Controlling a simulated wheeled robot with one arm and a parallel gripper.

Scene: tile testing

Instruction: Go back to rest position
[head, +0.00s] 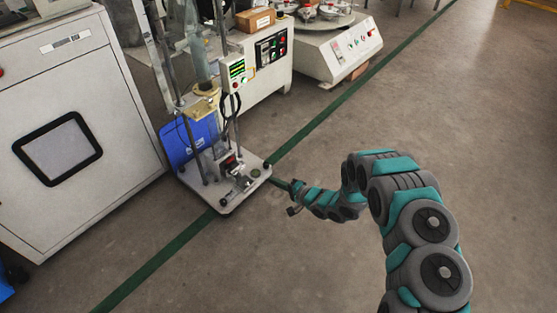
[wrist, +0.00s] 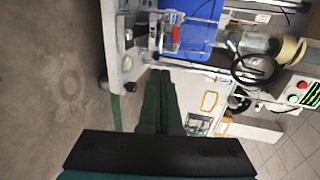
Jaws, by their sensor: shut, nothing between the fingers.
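My gripper (head: 277,183) is at the end of my teal and grey arm in the head view. It points left, close to the right corner of a test stand (head: 228,207) with a white base plate. In the wrist view my gripper (wrist: 160,80) has its dark fingers together with nothing between them. The stand's plate (wrist: 116,65) lies beyond the fingertips in that view. I cannot tell from these views whether the fingers touch the plate.
A large white cabinet (head: 110,150) stands at the left. A blue container (head: 188,140) is behind the stand. Machines with a control panel (head: 271,48) and a round table (head: 320,22) are at the back. A green floor line (head: 325,113) runs diagonally. The floor at right is clear.

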